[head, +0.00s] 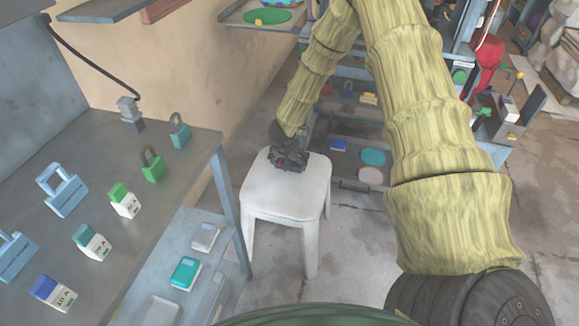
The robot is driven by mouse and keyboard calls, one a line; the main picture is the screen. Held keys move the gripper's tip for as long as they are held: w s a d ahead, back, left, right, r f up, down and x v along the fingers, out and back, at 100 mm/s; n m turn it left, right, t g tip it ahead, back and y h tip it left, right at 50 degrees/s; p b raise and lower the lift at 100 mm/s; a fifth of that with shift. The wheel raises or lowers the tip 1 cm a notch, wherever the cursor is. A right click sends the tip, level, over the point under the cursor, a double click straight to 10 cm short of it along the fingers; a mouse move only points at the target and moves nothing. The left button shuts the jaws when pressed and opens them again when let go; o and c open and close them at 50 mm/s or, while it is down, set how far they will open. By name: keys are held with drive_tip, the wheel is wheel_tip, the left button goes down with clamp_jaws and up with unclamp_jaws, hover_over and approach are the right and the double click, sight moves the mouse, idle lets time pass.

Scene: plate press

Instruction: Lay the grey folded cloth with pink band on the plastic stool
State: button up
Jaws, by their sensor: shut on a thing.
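The white plastic stool (285,194) stands on the floor in the middle of the head view, with most of its seat bare. My gripper (290,157) is over the far part of the seat, pointing down. It is shut on a small dark grey thing with a pinkish trace at its left, which I take to be the grey folded cloth (287,163). The gripper hides much of the cloth. I cannot tell whether the cloth touches the seat.
A grey bench (80,235) at the left holds padlocks and small labelled blocks. A lower shelf (180,285) beside the stool carries boxes. Behind the stool is a rack with trays (355,170). Bare floor shows in front and to the right of the stool.

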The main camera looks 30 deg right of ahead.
drive_tip(key=shift+f+b, duration=0.3)
drive_tip(key=shift+f, duration=1.15)
drive_tip(key=shift+f, duration=0.1)
drive_tip(key=o, duration=0.7)
